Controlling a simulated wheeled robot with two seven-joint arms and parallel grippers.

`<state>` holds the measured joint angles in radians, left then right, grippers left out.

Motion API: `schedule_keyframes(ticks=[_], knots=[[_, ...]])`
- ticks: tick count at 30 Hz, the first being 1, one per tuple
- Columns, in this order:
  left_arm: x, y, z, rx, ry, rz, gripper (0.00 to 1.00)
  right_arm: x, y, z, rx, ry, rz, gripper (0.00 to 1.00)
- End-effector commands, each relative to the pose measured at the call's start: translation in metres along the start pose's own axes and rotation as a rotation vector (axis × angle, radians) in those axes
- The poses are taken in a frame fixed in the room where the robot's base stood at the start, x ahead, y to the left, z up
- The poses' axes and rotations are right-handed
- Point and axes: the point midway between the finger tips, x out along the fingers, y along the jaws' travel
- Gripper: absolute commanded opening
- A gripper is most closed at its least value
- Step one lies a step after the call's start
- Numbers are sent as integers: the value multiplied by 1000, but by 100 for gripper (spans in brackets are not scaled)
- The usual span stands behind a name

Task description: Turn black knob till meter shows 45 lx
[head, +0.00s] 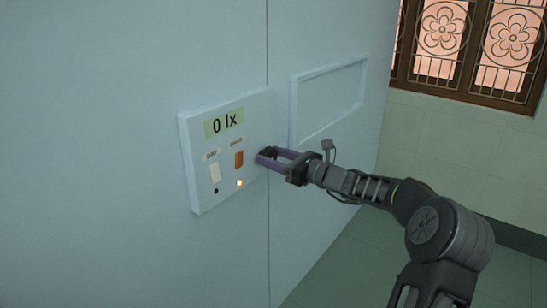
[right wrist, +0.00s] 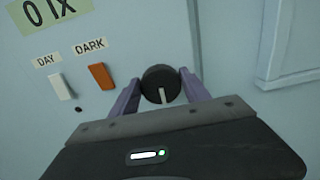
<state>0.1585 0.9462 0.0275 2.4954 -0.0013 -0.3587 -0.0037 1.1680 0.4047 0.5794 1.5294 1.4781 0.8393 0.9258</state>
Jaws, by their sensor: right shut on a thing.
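The black knob (right wrist: 161,84) sits on the right part of a pale control panel (head: 198,190), with a light pointer mark on its face pointing down in the right wrist view. My right gripper (head: 268,157) is shut on the knob, one purple finger on each side of it. In the head view the fingers mostly hide the knob. The meter (head: 224,122) at the top of the panel reads 0 lx; it is partly cut off in the right wrist view (right wrist: 50,10). My left gripper is not in view.
Left of the knob are a white DAY switch (head: 215,172) and an orange DARK switch (head: 239,159). A small lamp (head: 239,183) glows below the orange one; a dark one (head: 216,191) is below the white one. A raised rectangular frame (head: 293,110) is on the wall to the right.

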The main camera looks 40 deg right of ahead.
Motion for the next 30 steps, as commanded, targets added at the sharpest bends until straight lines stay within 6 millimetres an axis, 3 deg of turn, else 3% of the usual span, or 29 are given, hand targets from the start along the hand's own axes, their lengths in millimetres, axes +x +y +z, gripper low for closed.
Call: schedule_keyframes(ticks=[11, 20, 30], knots=[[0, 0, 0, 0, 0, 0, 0, 0, 0, 0, 0, 0, 0, 15], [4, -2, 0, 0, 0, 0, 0, 0, 0, -1, -23, 0, 0, 14], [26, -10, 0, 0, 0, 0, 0, 0, 2, -3, -179, -2, 1, 14]])
